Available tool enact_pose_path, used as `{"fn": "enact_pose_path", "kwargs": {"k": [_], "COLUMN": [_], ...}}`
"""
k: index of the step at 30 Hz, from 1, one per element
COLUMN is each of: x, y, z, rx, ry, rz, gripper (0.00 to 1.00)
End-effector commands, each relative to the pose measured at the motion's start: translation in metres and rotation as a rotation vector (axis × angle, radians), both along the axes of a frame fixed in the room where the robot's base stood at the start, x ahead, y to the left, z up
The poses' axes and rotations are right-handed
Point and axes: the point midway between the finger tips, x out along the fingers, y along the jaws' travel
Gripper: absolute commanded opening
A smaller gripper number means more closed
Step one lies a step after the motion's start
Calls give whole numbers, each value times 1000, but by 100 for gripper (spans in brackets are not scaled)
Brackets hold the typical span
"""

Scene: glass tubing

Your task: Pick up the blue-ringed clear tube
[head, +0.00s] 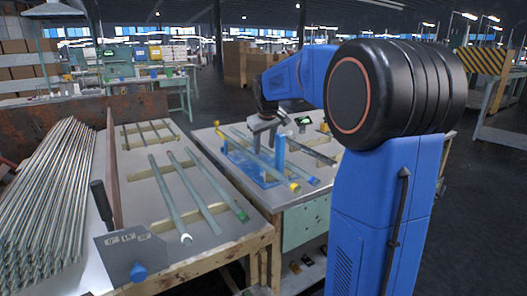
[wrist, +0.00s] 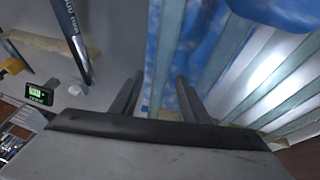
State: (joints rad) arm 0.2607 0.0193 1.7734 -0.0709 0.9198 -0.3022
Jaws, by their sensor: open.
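On the right bench, another pale tube (head: 302,174) has a blue tip and lies near a yellow-ended tube (head: 286,180) at a blue fixture. I cannot tell for sure which is the blue-ringed clear tube. My gripper (head: 261,137) is above the fixture and these tubes. In the wrist view, its two fingers (wrist: 157,82) are apart with no tube seen held; pale tubes (wrist: 218,52) run beside the right finger.
The blue fixture (head: 263,178) has uprights close to my gripper. A small green display (wrist: 38,93) and a dark printed bar (wrist: 73,38) show at left in the wrist view. A large stack of rods (head: 45,190) fills the far left.

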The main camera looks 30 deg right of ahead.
Motion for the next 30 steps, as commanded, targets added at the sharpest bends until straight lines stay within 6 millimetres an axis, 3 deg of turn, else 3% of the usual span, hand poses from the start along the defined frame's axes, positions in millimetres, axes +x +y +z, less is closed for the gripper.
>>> {"fn": "enact_pose_path", "kwargs": {"k": [8,13,23,30], "x": [2,2,2,-1], "y": [-1,-1,-1,5], "z": [-5,-5,-3,24], "rx": [0,0,-1,-1], "ry": [-1,-1,-1,-4], "rz": [0,0,0,1], "gripper": [42,1,0,0]}}
